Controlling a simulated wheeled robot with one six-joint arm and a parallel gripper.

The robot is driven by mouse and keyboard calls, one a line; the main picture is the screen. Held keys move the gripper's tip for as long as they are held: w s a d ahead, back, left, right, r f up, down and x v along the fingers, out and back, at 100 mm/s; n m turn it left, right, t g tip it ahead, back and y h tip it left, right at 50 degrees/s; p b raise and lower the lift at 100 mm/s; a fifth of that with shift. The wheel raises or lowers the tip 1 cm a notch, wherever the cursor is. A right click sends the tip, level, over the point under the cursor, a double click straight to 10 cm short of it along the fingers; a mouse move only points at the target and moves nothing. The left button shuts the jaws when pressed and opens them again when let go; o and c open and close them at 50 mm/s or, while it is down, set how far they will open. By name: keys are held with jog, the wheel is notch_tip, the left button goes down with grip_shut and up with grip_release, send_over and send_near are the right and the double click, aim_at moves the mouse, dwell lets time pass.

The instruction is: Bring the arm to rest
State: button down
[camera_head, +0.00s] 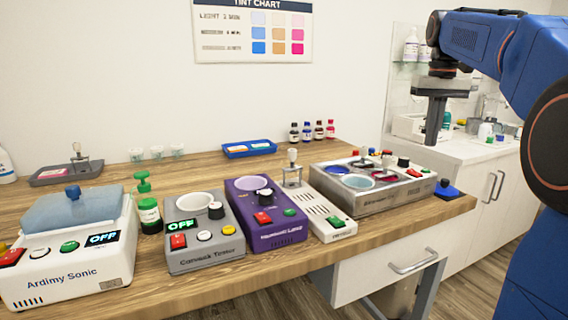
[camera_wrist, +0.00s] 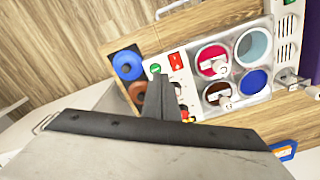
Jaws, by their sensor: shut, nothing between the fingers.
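My gripper (camera_head: 432,140) hangs from my blue arm at the upper right of the head view, fingers pointing down. It is shut and empty, in the air above the right end of the wooden bench. In the wrist view my gripper (camera_wrist: 160,78) shows as a dark shut shape over the edge of the steel multi-well unit. That steel unit (camera_head: 380,197) stands on the bench's right part, with coloured round wells, knobs and buttons. The gripper appears apart from it.
A blue-topped item (camera_head: 447,190) sits at the bench's right corner. A purple unit (camera_head: 270,230), a grey unit (camera_head: 205,250) and a white sonic cleaner (camera_head: 70,270) line the bench. A white side counter (camera_head: 460,150) with bottles stands behind right. The air around the gripper looks free.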

jog(key=s+a+f+n+t, duration=0.1)
jog(key=s+a+f, duration=0.45)
jog(key=s, duration=0.25)
jog(key=s+a+f+t, duration=0.1)
jog(key=s+a+f, duration=0.3)
jog(key=s+f, duration=0.25)
jog(key=s+a+f+n+t, duration=0.1)
jog(key=s+a+f, duration=0.4)
jog(key=s+f, duration=0.9)
notch_tip(320, 180, down, 4)
jog(key=shift+s+f+t, duration=0.15)
jog(key=shift+s+t, duration=0.15)
jog(key=shift+t, duration=0.5)
jog(key=shift+a, duration=0.1)
dwell(4.0)
